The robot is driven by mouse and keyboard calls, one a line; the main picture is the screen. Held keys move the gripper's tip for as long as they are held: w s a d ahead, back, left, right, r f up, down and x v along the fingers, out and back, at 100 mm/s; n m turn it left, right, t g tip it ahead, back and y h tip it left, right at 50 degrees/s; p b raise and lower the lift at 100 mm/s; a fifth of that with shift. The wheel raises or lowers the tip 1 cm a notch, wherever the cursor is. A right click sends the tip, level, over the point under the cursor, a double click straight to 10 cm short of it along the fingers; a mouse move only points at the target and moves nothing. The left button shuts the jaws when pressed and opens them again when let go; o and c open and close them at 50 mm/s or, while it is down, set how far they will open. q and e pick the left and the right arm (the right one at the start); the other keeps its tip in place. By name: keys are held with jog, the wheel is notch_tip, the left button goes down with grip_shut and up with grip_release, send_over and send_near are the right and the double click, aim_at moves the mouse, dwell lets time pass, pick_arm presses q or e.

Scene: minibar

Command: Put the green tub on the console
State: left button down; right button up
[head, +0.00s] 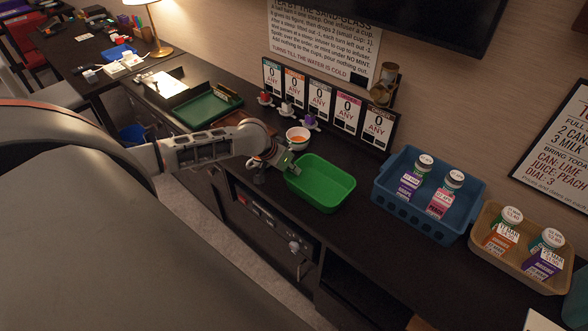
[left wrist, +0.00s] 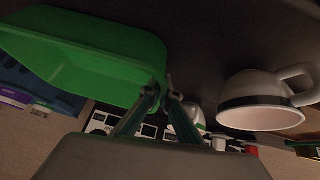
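The green tub (head: 318,190) is upright and empty at the front part of the dark console (head: 350,235). I cannot tell whether its base touches the top. My left gripper (head: 287,165) is at the tub's left end. In the left wrist view the green tub (left wrist: 90,55) fills the upper left, and the fingertips (left wrist: 163,85) close in on its rim from both sides. The gripper looks shut on that rim, with little gap between the tips. My right gripper is not in view.
A white cup (head: 298,137) stands just behind the left gripper, and a white cup shows close by in the wrist view (left wrist: 262,100). A blue crate (head: 412,222) and a tan tray (head: 497,255) hold bottles and cartons to the right. Menu cards (head: 320,97) stand behind.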

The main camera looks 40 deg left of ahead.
pick_arm(q)
jog(key=c, duration=2.3)
grip_release()
jog(key=shift+f, duration=0.1)
jog(key=v, duration=1.2)
jog(key=shift+s+d, duration=0.1)
